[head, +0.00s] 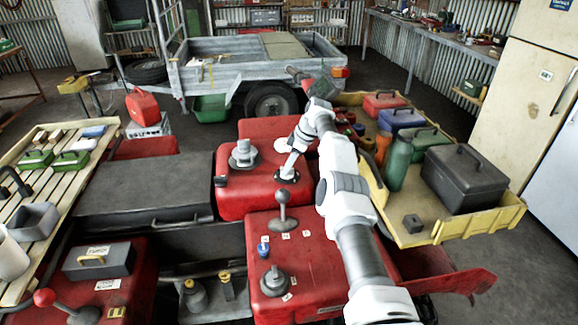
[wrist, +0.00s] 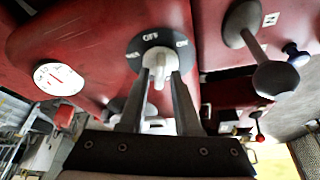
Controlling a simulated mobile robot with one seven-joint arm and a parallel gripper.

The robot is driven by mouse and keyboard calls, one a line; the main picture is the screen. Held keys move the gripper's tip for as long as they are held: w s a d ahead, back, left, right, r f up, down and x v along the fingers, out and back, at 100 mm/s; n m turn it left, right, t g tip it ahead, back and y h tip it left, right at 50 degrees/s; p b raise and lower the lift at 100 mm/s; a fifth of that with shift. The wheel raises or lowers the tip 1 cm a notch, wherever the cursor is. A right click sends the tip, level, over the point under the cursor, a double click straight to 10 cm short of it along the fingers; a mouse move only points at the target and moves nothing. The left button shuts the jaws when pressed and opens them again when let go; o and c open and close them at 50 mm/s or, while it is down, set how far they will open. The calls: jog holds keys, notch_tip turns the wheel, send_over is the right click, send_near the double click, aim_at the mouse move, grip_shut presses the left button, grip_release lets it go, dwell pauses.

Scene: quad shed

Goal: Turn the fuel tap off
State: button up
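The fuel tap (wrist: 158,58) is a white lever knob on a round black dial, on a red panel in the wrist view. The dial is marked OFF at the top, ON at the right and RES at the left. The knob's upper end lies between OFF and ON; its exact setting is unclear. My gripper (wrist: 160,76) has its two fingertips at either side of the knob's lower part. Whether they press on it cannot be told. In the head view, my gripper (head: 286,172) is over the tap's dark dial on the red tank, hiding the knob.
A grey-knobbed lever (head: 283,208) stands just in front of the tap, and a grey cap (head: 244,154) is to its left. A yellow tray (head: 462,228) with a toolbox (head: 470,180) and a green bottle (head: 397,163) lies right of my arm.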

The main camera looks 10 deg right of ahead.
jog(key=shift+o, duration=0.7)
jog(key=shift+f, duration=0.1)
jog(key=shift+m, duration=0.3)
jog(key=shift+m+t+b, duration=0.3)
jog(key=shift+m+b, duration=0.35)
jog(key=shift+m, duration=0.05)
